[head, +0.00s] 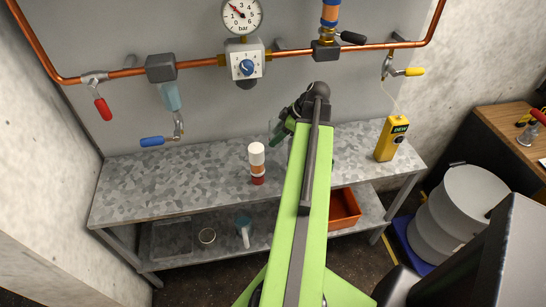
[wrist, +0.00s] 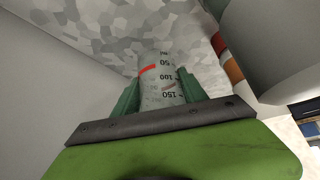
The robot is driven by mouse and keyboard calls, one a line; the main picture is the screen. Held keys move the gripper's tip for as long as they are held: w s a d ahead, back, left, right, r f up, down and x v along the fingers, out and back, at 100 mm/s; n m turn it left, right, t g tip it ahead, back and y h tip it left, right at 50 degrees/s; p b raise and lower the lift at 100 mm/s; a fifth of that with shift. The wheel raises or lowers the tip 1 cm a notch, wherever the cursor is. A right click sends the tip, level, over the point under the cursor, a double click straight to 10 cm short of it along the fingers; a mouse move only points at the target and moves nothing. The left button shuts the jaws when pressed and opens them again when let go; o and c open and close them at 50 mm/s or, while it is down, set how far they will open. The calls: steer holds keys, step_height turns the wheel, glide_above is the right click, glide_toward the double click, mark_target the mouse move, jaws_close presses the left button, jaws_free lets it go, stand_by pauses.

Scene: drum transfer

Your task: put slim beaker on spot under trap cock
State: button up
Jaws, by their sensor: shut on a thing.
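The slim beaker (wrist: 163,72) is a clear, graduated cylinder with black numbers and a red mark, seen in the wrist view. My gripper (wrist: 157,88) has its green fingers shut on both sides of it. In the head view my gripper (head: 281,132) is over the back of the bench, partly hidden by my arm, and the beaker shows only faintly. The trap cock (head: 177,133), with a blue lever (head: 152,141), hangs under the clear trap bowl (head: 171,97) on the left. No distinct spot mark can be made out on the bench below it.
A white and orange container (head: 257,164) stands on the grey mottled bench (head: 150,190), between my gripper and the trap side. A yellow DEW meter (head: 391,139) stands at the right end. The bench's left part is clear. A red lever (head: 103,108) hangs at upper left.

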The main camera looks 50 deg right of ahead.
step_height(320, 180, down, 7)
steer(key=b, duration=0.5)
steer(key=shift+r, duration=0.35)
steer(key=shift+f, duration=0.15)
steer(key=o, duration=1.3)
steer(key=shift+o, duration=0.2)
steer(key=shift+r+p, duration=0.3)
steer(key=shift+p, duration=0.05)
steer(key=p+v, duration=1)
steer(key=v, duration=0.2)
